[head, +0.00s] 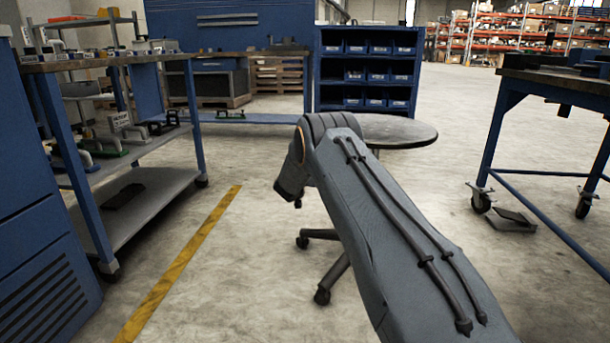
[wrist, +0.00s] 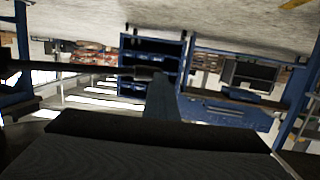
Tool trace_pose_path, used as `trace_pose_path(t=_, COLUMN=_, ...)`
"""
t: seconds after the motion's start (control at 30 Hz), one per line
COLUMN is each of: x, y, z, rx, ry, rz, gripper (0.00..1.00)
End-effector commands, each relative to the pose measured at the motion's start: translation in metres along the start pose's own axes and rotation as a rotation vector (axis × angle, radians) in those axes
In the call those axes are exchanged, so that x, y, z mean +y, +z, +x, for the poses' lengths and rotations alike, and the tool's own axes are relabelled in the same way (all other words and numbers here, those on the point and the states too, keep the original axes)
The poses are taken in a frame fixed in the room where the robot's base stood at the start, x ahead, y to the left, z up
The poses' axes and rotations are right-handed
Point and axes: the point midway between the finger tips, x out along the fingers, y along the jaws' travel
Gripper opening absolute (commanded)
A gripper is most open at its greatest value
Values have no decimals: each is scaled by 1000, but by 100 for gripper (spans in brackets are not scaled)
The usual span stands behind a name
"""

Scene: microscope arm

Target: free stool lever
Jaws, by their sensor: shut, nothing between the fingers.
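The stool has a round dark seat (head: 398,131), partly hidden behind my arm in the head view. Its dark legs on casters (head: 332,279) show below the arm. In the wrist view, which is upside down, my gripper (wrist: 158,80) is shut and empty, its fingers forming one grey post. A thin dark rod, apparently the stool lever (wrist: 85,68), runs in from the left and ends by the fingertips. I cannot tell whether they touch. The lever does not show in the head view, where my wrist hides the fingers.
A blue-framed workbench with a lower shelf (head: 148,190) stands at left, beside a yellow floor line (head: 185,260). A blue bin rack (head: 368,70) stands behind the stool. A wheeled blue table (head: 550,85) is at right. Open floor lies between.

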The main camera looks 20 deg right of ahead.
Motion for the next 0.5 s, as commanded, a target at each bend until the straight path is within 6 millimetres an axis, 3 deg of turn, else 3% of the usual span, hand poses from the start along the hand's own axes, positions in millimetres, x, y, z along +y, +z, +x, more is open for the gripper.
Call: trace_pose_path(t=0.5, x=5, y=-2, z=3, rx=2, ry=5, rz=2, gripper=0)
